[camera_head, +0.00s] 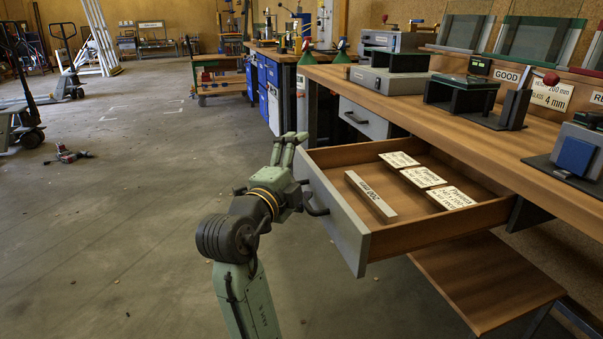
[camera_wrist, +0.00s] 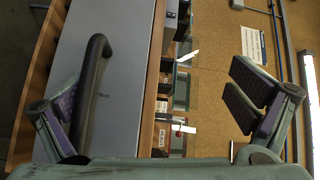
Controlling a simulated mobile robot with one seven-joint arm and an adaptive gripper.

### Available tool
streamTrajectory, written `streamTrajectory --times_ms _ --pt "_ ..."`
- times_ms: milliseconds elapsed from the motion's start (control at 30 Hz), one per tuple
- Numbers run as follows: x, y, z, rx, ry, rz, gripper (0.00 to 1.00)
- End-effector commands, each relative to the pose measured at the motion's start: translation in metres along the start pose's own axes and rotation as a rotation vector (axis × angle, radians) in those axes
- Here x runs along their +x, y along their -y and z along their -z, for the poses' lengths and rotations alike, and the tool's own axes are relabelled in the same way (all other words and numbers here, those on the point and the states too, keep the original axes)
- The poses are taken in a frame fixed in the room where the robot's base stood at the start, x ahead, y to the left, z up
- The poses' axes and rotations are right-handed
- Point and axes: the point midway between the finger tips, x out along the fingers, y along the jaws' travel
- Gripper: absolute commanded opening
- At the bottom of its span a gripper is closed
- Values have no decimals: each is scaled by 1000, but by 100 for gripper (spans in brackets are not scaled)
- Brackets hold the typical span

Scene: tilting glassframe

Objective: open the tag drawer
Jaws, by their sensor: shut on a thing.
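The tag drawer (camera_head: 348,222) stands pulled well out from under the workbench, its grey front facing my arm. Inside, three pale printed tags (camera_head: 424,177) lie in a row beside a long labelled block (camera_head: 370,196). My gripper (camera_head: 291,141) is at the drawer front and is shut on the dark drawer handle (camera_head: 317,200). In the wrist view the handle (camera_wrist: 95,85) lies between the widely spaced fingers (camera_wrist: 155,98), close against the left one. The exact contact is partly hidden.
A second grey drawer (camera_head: 365,119) is closed farther along the bench. The wooden bench top (camera_head: 420,105) carries fixtures and signs above the open drawer. A lower wooden shelf (camera_head: 485,285) juts out below. The concrete floor (camera_head: 120,200) to the left is mostly free.

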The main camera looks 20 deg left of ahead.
Motion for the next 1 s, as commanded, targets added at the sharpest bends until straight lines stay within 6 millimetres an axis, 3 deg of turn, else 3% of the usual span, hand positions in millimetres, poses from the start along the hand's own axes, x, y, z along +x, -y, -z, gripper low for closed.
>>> streamTrajectory --times_ms 33,67,1000 --pt "-10 44 17 24 -21 106 78" --pt "-1 12 4 0 -6 15 78" --pt "-62 4 0 3 1 17 61"
